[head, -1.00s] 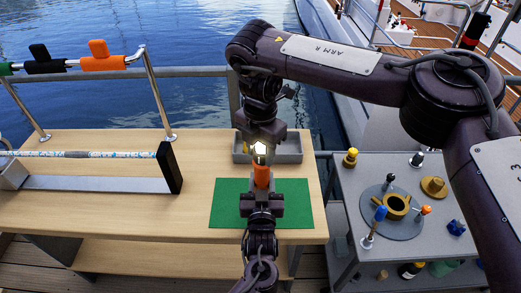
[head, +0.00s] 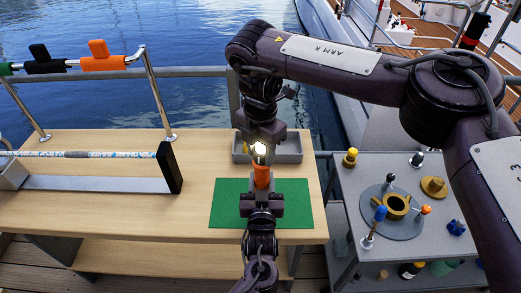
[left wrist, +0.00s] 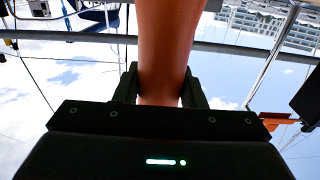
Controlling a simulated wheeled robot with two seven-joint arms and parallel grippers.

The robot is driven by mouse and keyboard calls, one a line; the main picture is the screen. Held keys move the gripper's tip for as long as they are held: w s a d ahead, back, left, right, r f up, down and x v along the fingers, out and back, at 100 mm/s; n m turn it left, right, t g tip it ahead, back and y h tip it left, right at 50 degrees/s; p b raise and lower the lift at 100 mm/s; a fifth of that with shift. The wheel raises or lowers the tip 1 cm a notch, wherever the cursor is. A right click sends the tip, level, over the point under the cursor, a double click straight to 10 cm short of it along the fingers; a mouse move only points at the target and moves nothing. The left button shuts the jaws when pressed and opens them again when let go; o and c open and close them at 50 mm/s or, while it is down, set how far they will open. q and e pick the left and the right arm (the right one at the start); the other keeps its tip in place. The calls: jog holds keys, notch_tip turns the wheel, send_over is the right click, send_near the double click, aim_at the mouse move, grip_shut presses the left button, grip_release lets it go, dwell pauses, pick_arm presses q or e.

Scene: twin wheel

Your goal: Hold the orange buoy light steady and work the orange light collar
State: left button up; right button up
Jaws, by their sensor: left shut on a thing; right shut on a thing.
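The orange buoy light (head: 261,178) stands upright above the green mat (head: 228,210), with a bright white glow at its top. My left gripper (head: 261,198) is shut on its lower body from the near side. In the left wrist view the smooth orange body (left wrist: 166,45) rises from between the fingers of my left gripper (left wrist: 160,88). My right gripper (head: 260,140) comes down from above and is shut at the top of the light, around the glow. The orange light collar cannot be made out apart from the body; the right gripper covers that area.
A grey tray (head: 290,150) lies just behind the grippers on the wooden table (head: 110,215). A long patterned rod (head: 85,154) on a stand is at left. A grey side table (head: 345,225) at right holds a round plate with knobs and several small parts.

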pick_arm(q)
jog(key=shift+a+f, duration=0.1)
jog(key=shift+a, duration=0.1)
pick_arm(e)
jog(key=shift+d, duration=0.1)
jog(key=o, duration=1)
jog(key=shift+c, duration=0.2)
pick_arm(q)
jog(key=shift+d, duration=0.1)
pick_arm(e)
notch_tip(320, 180, up, 12)
jog(key=shift+r, duration=0.1)
pick_arm(q)
jog(key=o, duration=1.2)
jog(key=shift+c, duration=0.2)
